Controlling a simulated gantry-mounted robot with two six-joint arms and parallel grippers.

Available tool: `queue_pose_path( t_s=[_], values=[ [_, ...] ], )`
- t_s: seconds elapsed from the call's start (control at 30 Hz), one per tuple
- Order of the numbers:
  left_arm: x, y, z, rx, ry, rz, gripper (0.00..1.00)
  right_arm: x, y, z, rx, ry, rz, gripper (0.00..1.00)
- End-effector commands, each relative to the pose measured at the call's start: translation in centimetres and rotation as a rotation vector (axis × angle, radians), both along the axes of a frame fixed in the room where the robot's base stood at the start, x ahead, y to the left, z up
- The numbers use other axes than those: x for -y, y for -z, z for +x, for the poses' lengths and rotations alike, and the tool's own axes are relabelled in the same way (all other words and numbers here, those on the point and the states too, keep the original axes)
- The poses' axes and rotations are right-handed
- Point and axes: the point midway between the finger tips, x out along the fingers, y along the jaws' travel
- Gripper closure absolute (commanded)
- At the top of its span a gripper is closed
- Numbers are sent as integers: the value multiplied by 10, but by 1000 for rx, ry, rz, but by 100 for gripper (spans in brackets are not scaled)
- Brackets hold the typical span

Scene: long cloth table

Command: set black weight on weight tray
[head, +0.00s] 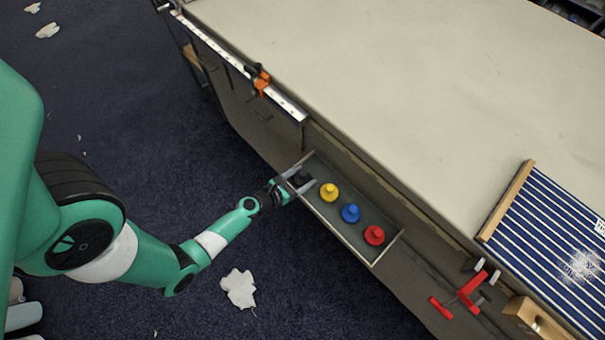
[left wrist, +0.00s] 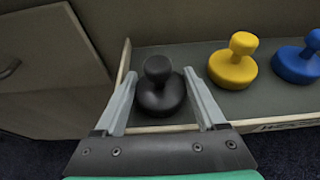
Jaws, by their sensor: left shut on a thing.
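The black weight (left wrist: 160,90) is a round disc with a knob on top. It stands upright between the fingers of my left gripper (left wrist: 158,98), which is shut on it. The weight tray (head: 382,252) is a long shallow tray on the side of the table. In the head view my left gripper (head: 301,184) is at the tray's upper left end, and the black weight there is partly covered by the fingers. In the left wrist view the weight is at the tray's end, over or on its floor; contact cannot be told. My right gripper is not in view.
A yellow weight (head: 329,192), a blue weight (head: 350,213) and a red weight (head: 374,235) stand in a row in the tray. The cloth table (head: 400,80) rises beside it. A red clamp (head: 466,292) and a striped board (head: 550,245) are at right.

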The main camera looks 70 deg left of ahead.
Motion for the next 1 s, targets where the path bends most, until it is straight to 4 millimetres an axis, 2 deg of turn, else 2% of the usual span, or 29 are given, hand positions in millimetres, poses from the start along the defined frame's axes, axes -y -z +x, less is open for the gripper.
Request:
queue_pose_path(
  t_s=[0.1, 0.27, 0.3, 0.33, 0.7, 0.87, 1.0],
  values=[
    [-1, -3, 1, 3, 0, 1, 100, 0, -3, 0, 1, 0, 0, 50],
    [-1, 2, 1, 3, 0, 1, 100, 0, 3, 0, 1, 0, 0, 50],
    [0, 1, 0, 1, 0, 0, 20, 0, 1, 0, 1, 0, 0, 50],
    [0, 1, 0, 1, 0, 0, 15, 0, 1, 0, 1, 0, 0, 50],
    [1, -5, -3, 0, -1, 0, 15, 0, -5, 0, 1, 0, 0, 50],
    [13, -17, -29, -2, -4, -1, 15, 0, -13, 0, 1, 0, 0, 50],
    [27, -30, -61, -2, -7, -1, 15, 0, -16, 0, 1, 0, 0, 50]
  ],
)
